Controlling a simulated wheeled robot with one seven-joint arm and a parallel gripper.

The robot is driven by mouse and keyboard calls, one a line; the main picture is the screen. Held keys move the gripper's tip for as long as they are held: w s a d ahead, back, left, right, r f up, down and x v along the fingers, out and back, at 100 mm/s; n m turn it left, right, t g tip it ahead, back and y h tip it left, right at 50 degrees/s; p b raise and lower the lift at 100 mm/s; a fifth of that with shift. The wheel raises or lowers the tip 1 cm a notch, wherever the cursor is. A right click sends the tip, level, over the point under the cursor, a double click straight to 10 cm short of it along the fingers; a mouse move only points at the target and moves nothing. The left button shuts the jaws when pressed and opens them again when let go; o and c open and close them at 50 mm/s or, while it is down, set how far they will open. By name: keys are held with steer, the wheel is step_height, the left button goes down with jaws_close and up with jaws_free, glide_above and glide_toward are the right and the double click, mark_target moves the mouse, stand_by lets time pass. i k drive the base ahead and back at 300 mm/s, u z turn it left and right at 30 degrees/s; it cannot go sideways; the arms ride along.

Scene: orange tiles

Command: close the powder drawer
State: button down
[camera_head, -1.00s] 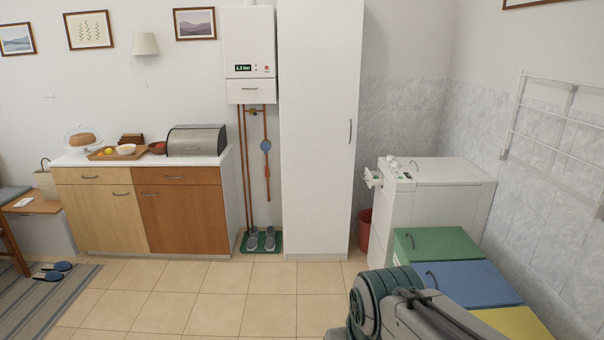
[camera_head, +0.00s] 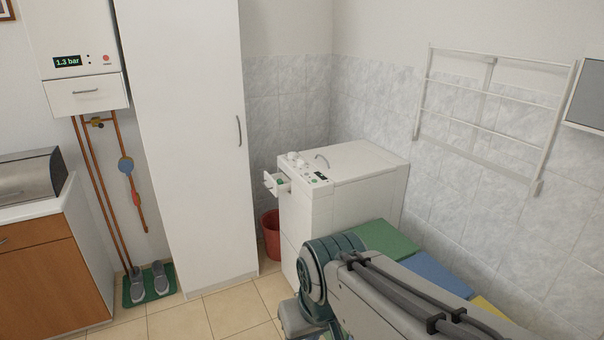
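The powder drawer (camera_head: 274,184) juts out from the upper front of the white washing machine (camera_head: 350,190), at the left end of its control panel. The machine stands in the corner against the tiled wall. My arm crosses the lower right of the view, in front of the colored boxes and below the machine. My gripper is not visible in this view, so its opening and anything in it are hidden.
A tall white cabinet (camera_head: 190,140) stands left of the machine, with a red bin (camera_head: 271,232) between them. Green (camera_head: 385,238), blue (camera_head: 438,273) and yellow lids line the right wall. A drying rack (camera_head: 485,120) hangs above. Tiled floor is clear before the cabinet.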

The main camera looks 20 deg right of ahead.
mark_target(270, 180)
steer(key=i, duration=0.9)
steer(key=u, duration=0.4)
steer(key=i, duration=1.55)
steer(key=z, duration=0.55)
steer(key=i, duration=0.5)
steer(key=z, duration=0.25)
